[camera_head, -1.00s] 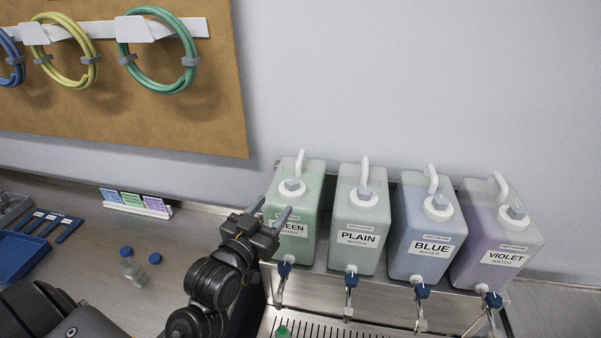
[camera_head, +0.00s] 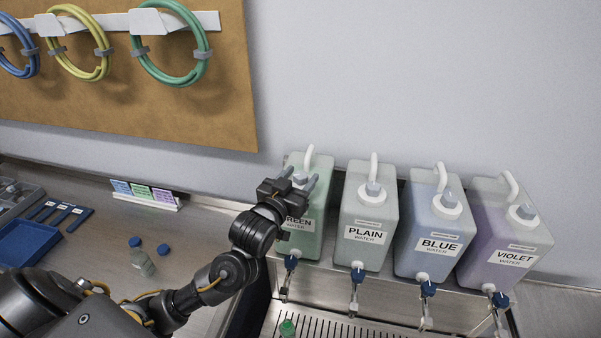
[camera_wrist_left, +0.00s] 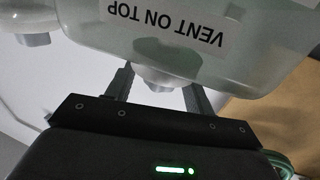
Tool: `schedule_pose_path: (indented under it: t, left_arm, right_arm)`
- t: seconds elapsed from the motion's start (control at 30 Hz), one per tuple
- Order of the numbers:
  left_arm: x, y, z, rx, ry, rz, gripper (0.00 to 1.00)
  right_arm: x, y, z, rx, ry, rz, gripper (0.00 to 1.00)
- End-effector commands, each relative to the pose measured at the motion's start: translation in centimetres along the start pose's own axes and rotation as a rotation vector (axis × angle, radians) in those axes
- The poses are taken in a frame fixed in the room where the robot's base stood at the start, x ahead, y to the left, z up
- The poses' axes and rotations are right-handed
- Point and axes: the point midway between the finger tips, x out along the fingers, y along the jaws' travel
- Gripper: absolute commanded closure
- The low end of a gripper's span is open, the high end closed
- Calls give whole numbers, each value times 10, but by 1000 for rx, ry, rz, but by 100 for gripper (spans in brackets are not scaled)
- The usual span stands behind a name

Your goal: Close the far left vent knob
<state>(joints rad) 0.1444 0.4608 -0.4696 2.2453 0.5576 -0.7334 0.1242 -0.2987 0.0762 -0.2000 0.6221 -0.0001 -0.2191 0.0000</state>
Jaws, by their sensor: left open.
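The far left container is the GREEN water jug (camera_head: 313,222), pale green with a white handle. Its grey vent knob (camera_head: 300,180) is on top, partly hidden by my left gripper (camera_head: 301,176). The gripper is open, with one finger on each side of the knob in the head view. In the left wrist view, the knob (camera_wrist_left: 159,78) shows between the two spread fingers (camera_wrist_left: 158,92), below an upside-down "VENT ON TOP" label (camera_wrist_left: 170,22). I cannot tell whether the fingers touch it. My right gripper is out of view.
PLAIN (camera_head: 366,215), BLUE (camera_head: 432,225) and VIOLET (camera_head: 500,235) jugs stand close by to the right, each with a blue-handled tap. A slotted drip tray (camera_head: 330,326) lies below. A small bottle (camera_head: 143,263) and blue caps stand on the bench at left.

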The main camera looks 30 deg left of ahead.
Motion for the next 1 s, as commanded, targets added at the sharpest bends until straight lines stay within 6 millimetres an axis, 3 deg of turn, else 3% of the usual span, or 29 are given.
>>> schedule_pose_path:
  t: [0.4,0.73,1.0]
  left_arm:
    - [8,0,1,0,-1,1,48]
    - [8,0,1,-1,-1,1,91]
    - [7,-1,1,3,-1,29,92]
  right_arm:
    - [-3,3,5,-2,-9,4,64]
    - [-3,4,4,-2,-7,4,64]
    - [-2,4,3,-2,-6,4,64]
